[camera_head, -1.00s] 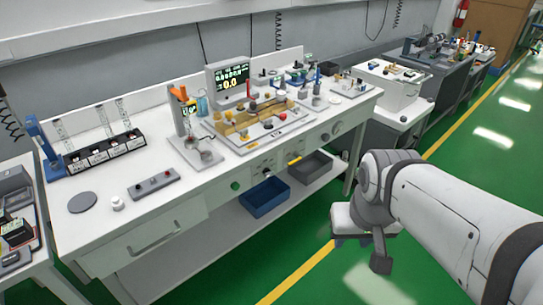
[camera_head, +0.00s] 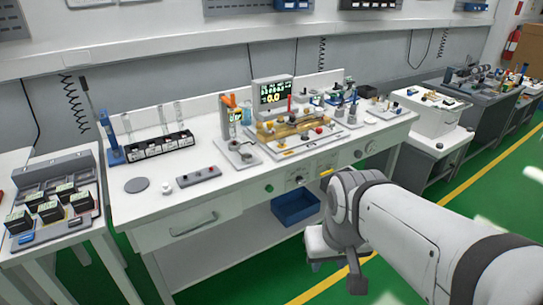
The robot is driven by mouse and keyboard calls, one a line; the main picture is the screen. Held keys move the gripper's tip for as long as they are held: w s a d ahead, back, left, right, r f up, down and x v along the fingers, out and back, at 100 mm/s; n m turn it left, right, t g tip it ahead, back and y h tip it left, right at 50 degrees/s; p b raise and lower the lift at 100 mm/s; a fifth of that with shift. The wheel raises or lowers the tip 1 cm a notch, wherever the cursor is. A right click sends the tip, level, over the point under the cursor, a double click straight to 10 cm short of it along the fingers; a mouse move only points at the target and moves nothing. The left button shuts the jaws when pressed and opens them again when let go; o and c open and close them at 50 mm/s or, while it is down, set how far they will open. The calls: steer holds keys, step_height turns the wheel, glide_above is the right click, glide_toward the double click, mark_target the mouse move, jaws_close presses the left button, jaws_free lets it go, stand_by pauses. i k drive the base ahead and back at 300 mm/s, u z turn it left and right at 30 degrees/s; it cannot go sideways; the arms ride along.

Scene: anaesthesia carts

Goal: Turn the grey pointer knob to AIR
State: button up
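The workbench (camera_head: 230,205) has controls along its front edge. Two round grey knobs, one smaller (camera_head: 358,154) and one larger (camera_head: 371,148), sit at the right of that edge. A small dial on a pale plate (camera_head: 299,180) is further left, beside a green button (camera_head: 269,188). I cannot tell which is the grey pointer knob; no AIR lettering is readable and no pointer direction shows. My arm reaches in from the lower right, its bent end below and in front of the bench. My gripper's fingers cannot be made out, and nothing held is visible.
A yellow handle (camera_head: 326,172) sticks out at the front edge near my arm. A blue bin (camera_head: 296,208) is on the lower shelf. A lit display (camera_head: 273,93) stands on the bench. A side table (camera_head: 62,238) stands left.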

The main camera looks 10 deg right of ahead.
mark_target(300, 180)
steer(key=u, duration=0.1)
steer(key=i, duration=1)
steer(key=u, duration=0.05)
